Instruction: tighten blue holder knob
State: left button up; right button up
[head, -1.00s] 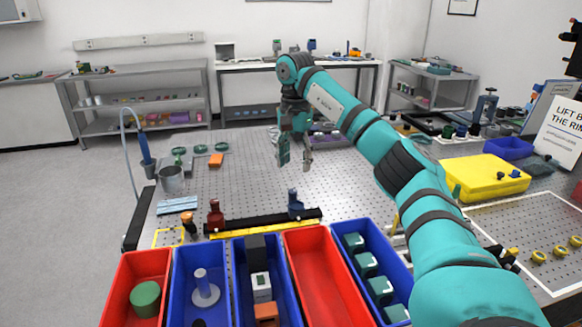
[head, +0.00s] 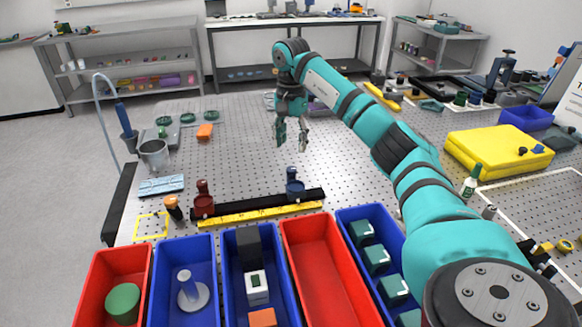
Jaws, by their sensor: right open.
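The blue holder (head: 295,186) stands upright at the right part of the black rail (head: 258,206). Its knob is too small to make out clearly. A dark red holder (head: 203,200) stands on the same rail to its left. My right gripper (head: 292,146) hangs above the perforated table, fingers pointing down, beyond and above the blue holder in the picture. It is open, with nothing between its fingers, and apart from the holder. My left gripper is not in view.
Red and blue bins line the front edge, including an empty red bin (head: 325,272). A yellow ruler strip (head: 256,213) lies before the rail. A yellow case (head: 497,149) is at right. The table's middle is clear.

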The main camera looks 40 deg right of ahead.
aim_at(291, 169)
notch_tip(291, 169, down, 8)
jog(key=shift+f+p, duration=0.15)
jog(key=shift+p, duration=0.3)
grip_shut()
